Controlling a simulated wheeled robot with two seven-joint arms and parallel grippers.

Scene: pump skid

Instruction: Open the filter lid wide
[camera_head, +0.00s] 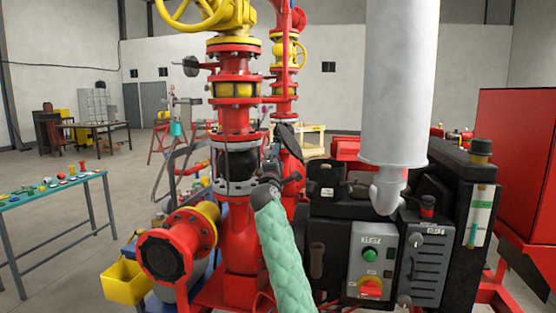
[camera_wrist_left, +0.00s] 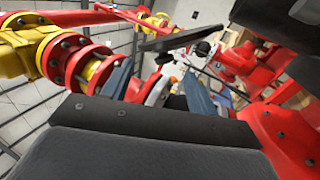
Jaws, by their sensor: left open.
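My left arm, in a green quilted sleeve, rises from the bottom centre of the head view. Its dark left gripper (camera_head: 284,178) is in front of the red pipework. In the left wrist view the two blue-grey fingers (camera_wrist_left: 158,90) are apart, with a white and red part showing between and beyond them. A thin dark disc (camera_wrist_left: 178,38), which looks like the filter lid, shows nearly edge-on beyond the fingertips and appears apart from them. My right gripper is not in view.
A black engine (camera_head: 350,200) with a white exhaust cylinder (camera_head: 398,80) stands right of the gripper. A red pump flange (camera_head: 168,255) and yellow box (camera_head: 126,282) are at lower left. A table (camera_head: 55,190) with small parts stands at far left. Open floor lies behind it.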

